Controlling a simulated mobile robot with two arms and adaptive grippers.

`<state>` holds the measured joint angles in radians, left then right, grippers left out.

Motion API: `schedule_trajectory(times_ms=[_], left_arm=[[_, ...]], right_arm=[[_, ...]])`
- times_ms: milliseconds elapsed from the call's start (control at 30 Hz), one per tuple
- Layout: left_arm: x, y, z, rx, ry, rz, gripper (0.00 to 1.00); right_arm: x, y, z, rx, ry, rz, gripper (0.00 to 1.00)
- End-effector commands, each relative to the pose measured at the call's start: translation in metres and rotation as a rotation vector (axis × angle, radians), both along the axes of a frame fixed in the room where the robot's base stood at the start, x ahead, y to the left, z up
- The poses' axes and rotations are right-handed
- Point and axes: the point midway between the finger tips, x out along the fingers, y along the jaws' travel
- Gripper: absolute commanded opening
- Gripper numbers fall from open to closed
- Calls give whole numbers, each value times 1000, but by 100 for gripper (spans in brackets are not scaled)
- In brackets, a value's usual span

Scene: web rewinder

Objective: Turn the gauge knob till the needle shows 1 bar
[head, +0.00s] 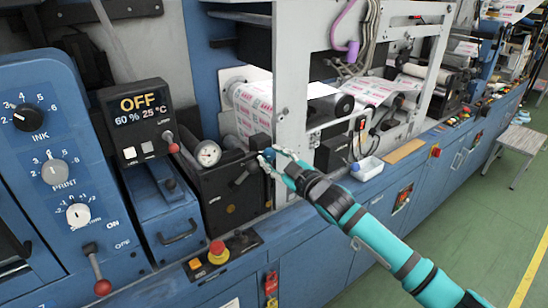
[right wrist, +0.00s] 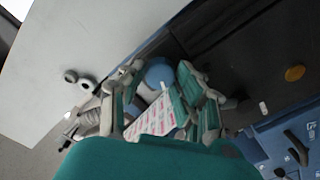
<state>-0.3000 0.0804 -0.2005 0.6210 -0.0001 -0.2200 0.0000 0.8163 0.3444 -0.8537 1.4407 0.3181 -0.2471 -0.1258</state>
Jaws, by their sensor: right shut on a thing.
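The round white-faced gauge (head: 208,153) sits on top of the dark box of the machine, left of my right gripper. Its needle is too small to read surely. A blue round knob (head: 269,153) is at the right side of this box. My right gripper (head: 271,160) reaches it from the right and is shut on it. In the right wrist view the blue knob (right wrist: 158,72) shows between the fingers of the gripper (right wrist: 160,88). The fingers hide part of the knob. My left gripper is not in view.
A grey upright plate (head: 290,80) stands close behind the gripper. A display panel (head: 140,118) reading OFF, 60 % and 25 °C is at the left. A red emergency button (head: 217,248) is below the box.

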Motion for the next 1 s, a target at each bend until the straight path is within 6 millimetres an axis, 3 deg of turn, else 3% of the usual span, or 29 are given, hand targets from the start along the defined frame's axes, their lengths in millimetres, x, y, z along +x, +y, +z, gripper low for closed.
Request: schedule_trajectory(times_ms=[767,800,833,1000], left_arm=[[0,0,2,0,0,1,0],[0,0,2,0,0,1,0],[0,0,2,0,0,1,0],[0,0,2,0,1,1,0]], right_arm=[[0,0,-1,-83,-59,0,0],[0,0,-1,-83,-59,0,37],[0,0,-1,-83,-59,0,41],[0,0,-1,-83,-59,0,42]])
